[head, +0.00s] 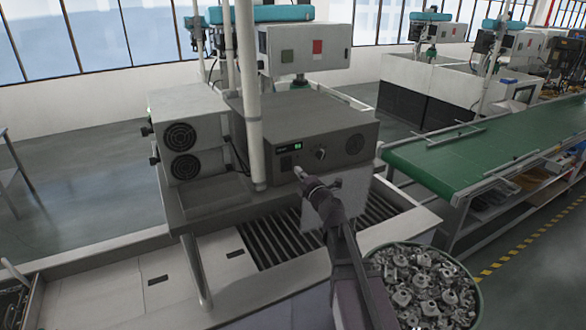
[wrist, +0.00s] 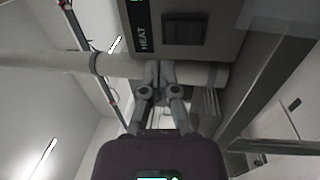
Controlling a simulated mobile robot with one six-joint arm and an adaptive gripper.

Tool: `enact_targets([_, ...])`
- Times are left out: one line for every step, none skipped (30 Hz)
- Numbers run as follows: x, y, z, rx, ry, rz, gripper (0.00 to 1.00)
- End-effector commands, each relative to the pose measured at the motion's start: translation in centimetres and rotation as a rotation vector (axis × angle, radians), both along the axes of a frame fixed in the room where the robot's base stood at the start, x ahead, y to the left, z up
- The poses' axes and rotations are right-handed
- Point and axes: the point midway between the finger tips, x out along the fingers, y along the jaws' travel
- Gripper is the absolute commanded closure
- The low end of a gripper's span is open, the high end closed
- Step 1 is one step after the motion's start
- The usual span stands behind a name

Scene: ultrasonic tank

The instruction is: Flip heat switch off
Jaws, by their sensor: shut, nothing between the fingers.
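The heat switch (wrist: 186,29) is a dark rocker set in a grey panel, with the label HEAT (wrist: 142,39) beside it in the wrist view. I cannot tell which side of the rocker is pressed. In the head view the switch (head: 286,163) shows small and dark on the front of the grey control box (head: 345,147), below a green display (head: 297,147) and left of a round knob (head: 320,153). My gripper (wrist: 159,68) is shut and empty, its fingertips just short of the panel's edge near the switch. In the head view my gripper (head: 299,172) is just below the switch; contact is unclear.
A pale vertical post (head: 248,90) stands left of the control panel. A slatted tank opening (head: 280,240) lies below the box. A round bin of metal parts (head: 425,285) is at the lower right, and a green conveyor (head: 480,155) runs behind it.

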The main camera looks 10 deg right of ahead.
Motion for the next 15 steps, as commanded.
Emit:
enact_targets([-1.3,-0.3,0.2,0.0,0.0,-0.001,1.0])
enact_targets([-1.8,-0.4,0.3,0.0,0.0,-0.001,1.0])
enact_targets([-2.5,-0.6,0.4,0.0,0.0,-0.002,1.0])
enact_targets([-3.0,-0.8,0.4,0.0,0.0,-0.002,1.0])
enact_targets([-3.5,-1.0,0.5,0.0,0.0,-0.002,1.0])
enact_targets([-4.0,-1.1,0.6,-0.001,0.0,-0.002,1.0])
enact_targets([-4.5,-1.3,0.6,-0.001,0.0,-0.001,1.0])
enact_targets([-4.9,-1.4,0.7,-0.001,0.0,-0.001,1.0])
enact_targets([-5.4,-1.5,0.7,-0.001,0.0,0.0,1.0])
enact_targets([-5.6,-1.6,0.7,-0.001,0.0,0.0,1.0])
enact_targets([-5.8,-1.7,0.8,0.0,0.0,0.0,1.0])
enact_targets([-6.1,-1.8,0.8,0.0,0.0,0.0,1.0])
enact_targets([-6.3,-1.8,0.8,0.0,0.0,0.0,1.0])
enact_targets([-6.5,-1.9,0.8,0.0,0.0,-0.001,1.0])
enact_targets([-6.7,-2.0,0.9,0.0,0.0,0.0,1.0])
